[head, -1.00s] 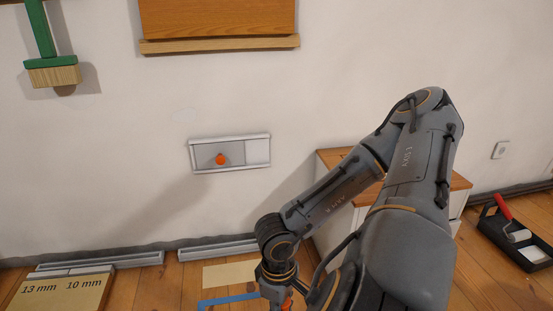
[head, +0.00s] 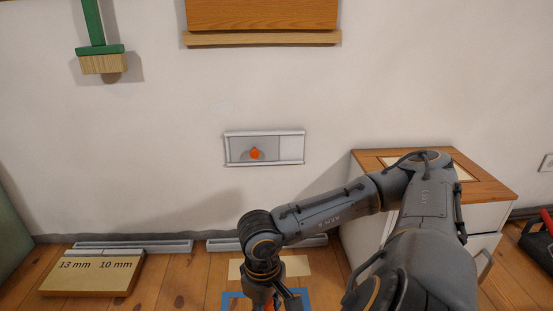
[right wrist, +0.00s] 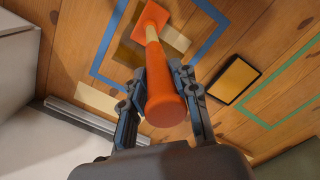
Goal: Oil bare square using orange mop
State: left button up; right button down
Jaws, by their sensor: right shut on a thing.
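In the right wrist view my right gripper (right wrist: 160,95) is shut on the handle of the orange mop (right wrist: 165,108). The mop's flat orange head (right wrist: 168,27) is at the far end, above or on a brown patch (right wrist: 130,50) inside a blue tape outline (right wrist: 103,50); I cannot tell whether it touches. A pale bare patch (right wrist: 97,101) lies outside the tape, towards the wall. In the head view the gripper (head: 268,303) is at the bottom edge, in front of the pale patch (head: 295,265) and blue tape (head: 232,299). My left gripper is not in view.
A dark tray with a tan surface (right wrist: 234,80) lies beside the blue tape, near a green tape outline (right wrist: 275,122). A white cabinet with a wooden top (head: 490,185) stands at right.

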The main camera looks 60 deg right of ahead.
jog(key=w+a, duration=0.8)
jog(key=w, duration=0.2)
jog(key=shift+b, duration=0.4)
notch_tip(320, 180, up, 5)
jog(key=p, duration=0.3)
jog(key=shift+d, duration=0.1)
dwell(0.4)
